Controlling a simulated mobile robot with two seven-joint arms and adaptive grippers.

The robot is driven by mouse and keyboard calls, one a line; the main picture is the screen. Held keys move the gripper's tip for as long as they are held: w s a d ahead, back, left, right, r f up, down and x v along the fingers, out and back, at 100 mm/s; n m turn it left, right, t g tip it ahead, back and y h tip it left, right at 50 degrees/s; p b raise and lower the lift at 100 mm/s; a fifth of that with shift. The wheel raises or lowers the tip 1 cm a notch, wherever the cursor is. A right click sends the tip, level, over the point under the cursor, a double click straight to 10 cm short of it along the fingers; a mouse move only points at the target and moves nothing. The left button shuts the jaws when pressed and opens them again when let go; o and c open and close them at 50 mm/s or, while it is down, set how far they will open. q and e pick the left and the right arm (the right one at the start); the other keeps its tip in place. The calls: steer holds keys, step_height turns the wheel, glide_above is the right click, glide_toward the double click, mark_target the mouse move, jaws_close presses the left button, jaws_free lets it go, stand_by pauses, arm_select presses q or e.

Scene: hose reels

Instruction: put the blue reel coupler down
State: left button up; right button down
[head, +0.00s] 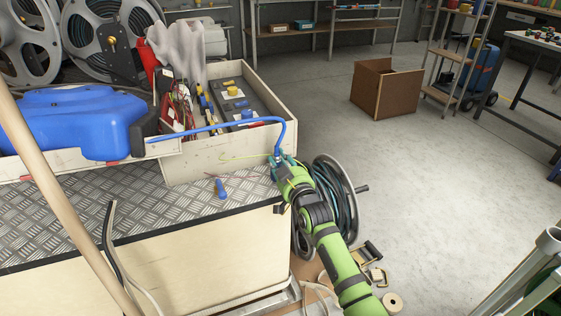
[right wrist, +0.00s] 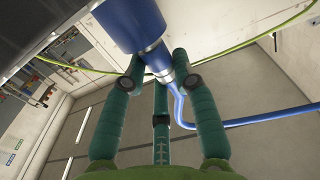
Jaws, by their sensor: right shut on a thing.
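The blue reel coupler (right wrist: 133,22) is a thick blue cylinder with a silver ring, seen large in the right wrist view. My right gripper (right wrist: 160,64) has its green fingers on either side of its narrower neck and is shut on it. In the head view my right gripper (head: 280,162) is at the near right corner of the white drawer, and the coupler is mostly hidden by the fingers. A blue hose (head: 240,124) arcs to it from the blue reel housing (head: 72,118) at left. My left gripper is not in view.
The open white drawer (head: 225,160) holds tools and a dark case (head: 240,97). A blue-handled screwdriver (head: 221,188) lies on the chequered metal top (head: 130,200). A dark hose reel (head: 338,205) stands beside my right arm. A brown box (head: 385,88) sits on the mostly open floor.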

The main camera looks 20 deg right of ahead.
steer(key=shift+f, duration=0.15)
steer(key=c, duration=1.1)
jaws_free()
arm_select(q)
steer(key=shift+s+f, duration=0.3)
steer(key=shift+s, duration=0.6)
arm_select(e)
steer(key=shift+o, duration=0.6)
